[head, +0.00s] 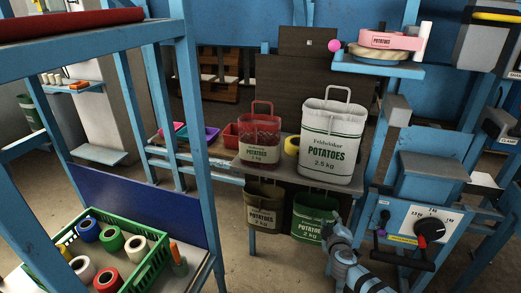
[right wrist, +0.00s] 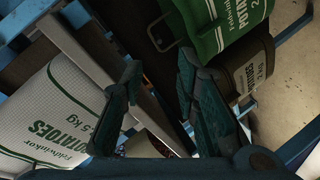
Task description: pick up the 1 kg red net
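The red net (head: 260,137) stands upright on a grey shelf (head: 285,172), with a red handle on top and a cream label reading 1 kg. It stands left of the white 2.5 kg potato sack (head: 331,140), with a gap between them. My right gripper (head: 334,228) is below and to the right of the net, by the green 2 kg sack, and well apart from the net. In the right wrist view its two fingers (right wrist: 158,88) are spread with nothing held between them. My left gripper is out of view.
The white sack (right wrist: 55,120) and green sack (right wrist: 215,25) flank my fingers. A brown sack (head: 264,205) and the green sack (head: 313,217) hang below the shelf. A yellow roll (head: 291,145) sits between net and white sack. A blue post (head: 195,130) stands at left.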

